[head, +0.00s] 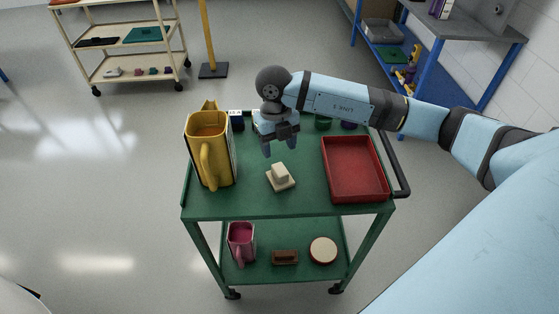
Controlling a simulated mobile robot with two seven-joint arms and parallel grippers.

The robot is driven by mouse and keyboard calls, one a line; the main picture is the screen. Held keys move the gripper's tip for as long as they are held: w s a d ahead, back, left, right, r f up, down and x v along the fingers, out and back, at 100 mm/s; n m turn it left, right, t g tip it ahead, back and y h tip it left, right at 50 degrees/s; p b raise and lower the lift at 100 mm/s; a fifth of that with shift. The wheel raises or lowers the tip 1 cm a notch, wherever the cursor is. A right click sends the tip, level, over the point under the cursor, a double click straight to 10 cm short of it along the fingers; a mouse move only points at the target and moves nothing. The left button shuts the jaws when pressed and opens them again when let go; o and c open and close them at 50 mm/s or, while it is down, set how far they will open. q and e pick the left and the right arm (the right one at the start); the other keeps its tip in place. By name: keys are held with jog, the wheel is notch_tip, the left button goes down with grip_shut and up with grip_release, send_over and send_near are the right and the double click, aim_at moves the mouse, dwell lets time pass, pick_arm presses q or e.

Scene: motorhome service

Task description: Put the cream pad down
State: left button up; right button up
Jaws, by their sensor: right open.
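The cream pad (281,182) lies flat on the top shelf of the green cart (310,207), near its middle. It has a raised cream block or grip on its upper side. My right gripper (281,148) is above and just behind the pad, pointing down. Its fingers are apart with nothing between them, and it looks clear of the pad. My left gripper does not show.
A yellow jug (209,150) stands left of the pad and a red tray (356,169) lies to the right. Small containers, some green (322,122), line the cart's back edge. The lower shelf holds a pink jug (241,243), a brown brush (285,257) and a round cream-topped item (322,250).

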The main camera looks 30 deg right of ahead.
jog(key=r, duration=0.3)
jog(key=shift+w+r, duration=0.25)
jog(key=shift+r, duration=0.15)
